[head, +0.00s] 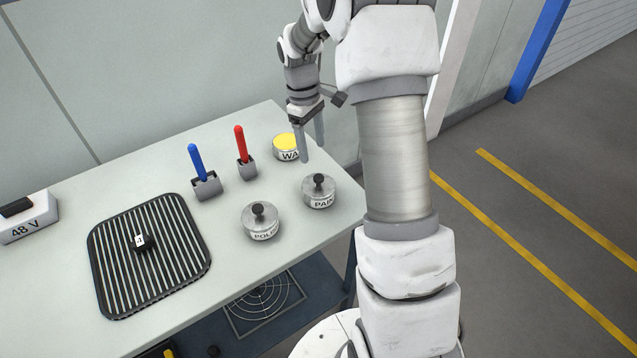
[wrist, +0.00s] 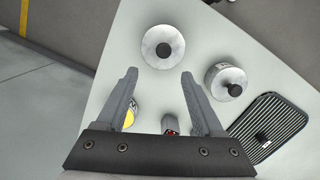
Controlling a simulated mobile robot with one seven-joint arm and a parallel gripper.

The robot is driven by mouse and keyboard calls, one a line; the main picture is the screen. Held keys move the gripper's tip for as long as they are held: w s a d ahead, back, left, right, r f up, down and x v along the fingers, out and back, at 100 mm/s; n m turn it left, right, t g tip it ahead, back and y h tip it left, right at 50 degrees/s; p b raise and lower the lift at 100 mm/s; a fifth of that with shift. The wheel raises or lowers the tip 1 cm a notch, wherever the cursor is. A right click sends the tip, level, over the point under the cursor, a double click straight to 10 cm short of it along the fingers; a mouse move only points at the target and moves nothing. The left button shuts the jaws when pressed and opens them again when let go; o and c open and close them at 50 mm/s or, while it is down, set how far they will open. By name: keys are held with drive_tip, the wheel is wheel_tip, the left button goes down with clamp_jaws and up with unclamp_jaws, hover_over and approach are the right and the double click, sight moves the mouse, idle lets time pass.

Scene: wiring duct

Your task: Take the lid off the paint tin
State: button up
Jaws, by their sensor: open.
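The paint tin (head: 321,201), with a label reading "PA…", stands upright near the table's right corner. Its grey lid (head: 309,186) with a dark round knob (head: 319,179) is on it. The wrist view shows this lid (wrist: 152,39) and its knob (wrist: 163,50) from above, just beyond the fingertips. My gripper (head: 311,152) is open and empty, fingers pointing down, above the table behind the paint tin and beside the yellow-topped tin. In the wrist view the gap between my fingertips (wrist: 159,74) lies short of the knob.
The similar "POLI…" tin (head: 263,229) stands left of the paint tin, the yellow-topped "WA…" tin (head: 288,153) behind it. Red (head: 241,143) and blue (head: 198,163) handles stand in holders. A ribbed black tray (head: 180,240) and a "48 V" box (head: 28,219) are further left.

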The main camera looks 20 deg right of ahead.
sight(318, 177)
wheel_tip(318, 177, down, 3)
drive_tip(key=shift+s+d+f, duration=0.1)
drive_tip(key=shift+s+f, duration=0.05)
drive_tip(key=shift+f, duration=0.05)
drive_tip(key=f, duration=0.1)
drive_tip(key=s+f, duration=0.1)
drive_tip(key=f, duration=0.2)
drive_tip(key=shift+s+d+f, duration=0.25)
drive_tip(key=shift+s, duration=0.1)
drive_tip(key=shift+f, duration=0.35)
clamp_jaws()
